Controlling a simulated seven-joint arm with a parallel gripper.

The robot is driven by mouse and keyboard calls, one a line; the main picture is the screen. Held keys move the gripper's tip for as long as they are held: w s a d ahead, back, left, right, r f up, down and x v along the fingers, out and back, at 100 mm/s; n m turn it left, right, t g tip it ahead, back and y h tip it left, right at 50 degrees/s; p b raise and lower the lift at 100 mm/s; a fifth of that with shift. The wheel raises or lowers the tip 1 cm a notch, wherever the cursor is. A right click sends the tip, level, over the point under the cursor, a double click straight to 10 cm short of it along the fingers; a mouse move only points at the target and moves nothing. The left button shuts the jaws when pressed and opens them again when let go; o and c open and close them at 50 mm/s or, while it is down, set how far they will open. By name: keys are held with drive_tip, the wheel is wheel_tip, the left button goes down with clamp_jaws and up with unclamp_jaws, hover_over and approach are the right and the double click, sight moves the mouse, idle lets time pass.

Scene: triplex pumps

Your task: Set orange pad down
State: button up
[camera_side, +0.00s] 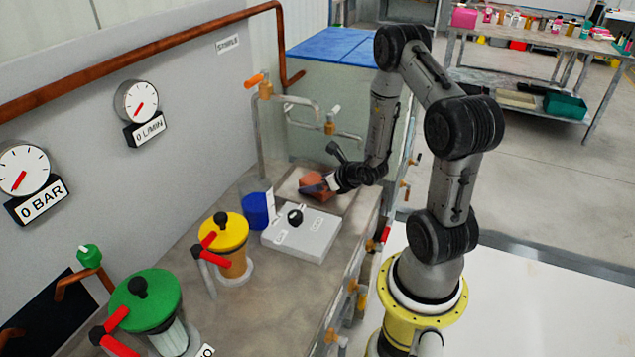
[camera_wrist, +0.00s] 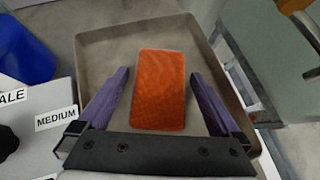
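The orange pad (camera_wrist: 159,92) is a flat rectangular block inside the shallow grey tray (camera_wrist: 98,48). It appears to lie on the tray's floor. My gripper (camera_wrist: 160,74) has its two purple fingers spread on either side of the pad, with a visible gap on both sides. The gripper is open and holds nothing. In the side view, my gripper (camera_side: 321,188) is low over the tray, right at the pad (camera_side: 313,181), and partly covers it.
A grey box with a black knob (camera_side: 294,217) stands in front of the tray, with a blue cylinder (camera_side: 258,210) beside it. A yellow-topped pump (camera_side: 224,232) and a green-topped pump (camera_side: 145,300) stand nearer. Pipes with an orange valve (camera_side: 254,81) rise behind.

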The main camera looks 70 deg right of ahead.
drive_tip(key=shift+r, duration=0.1)
drive_tip(key=shift+s+r, duration=0.15)
drive_tip(key=shift+r, duration=0.05)
drive_tip(key=v, duration=1.1)
drive_tip(key=w+a+r+n+t+y, duration=0.2)
drive_tip(key=w+a+r+n+y, duration=0.3)
drive_tip(key=a+r+n, duration=0.35)
drive_tip(key=s+a+r+n+g+y, duration=0.1)
drive_tip(key=a+r+n+g+y, duration=0.1)
drive_tip(key=a+n, duration=0.45)
drive_tip(key=s+a+r+n+g+y, duration=0.1)
drive_tip(key=a+r+n+y, duration=0.15)
drive_tip(key=a+n, duration=0.4)
drive_tip(key=s+a+n+g, duration=0.4)
drive_tip(key=s+a+n, duration=0.15)
drive_tip(key=n, duration=0.35)
drive_tip(key=s+d+r+n+h, duration=0.5)
drive_tip(key=n, duration=0.5)
drive_tip(key=shift+s+d+r+t, duration=0.15)
drive_tip(key=shift+s+r+t, duration=0.05)
drive_tip(key=shift+s+t, duration=0.2)
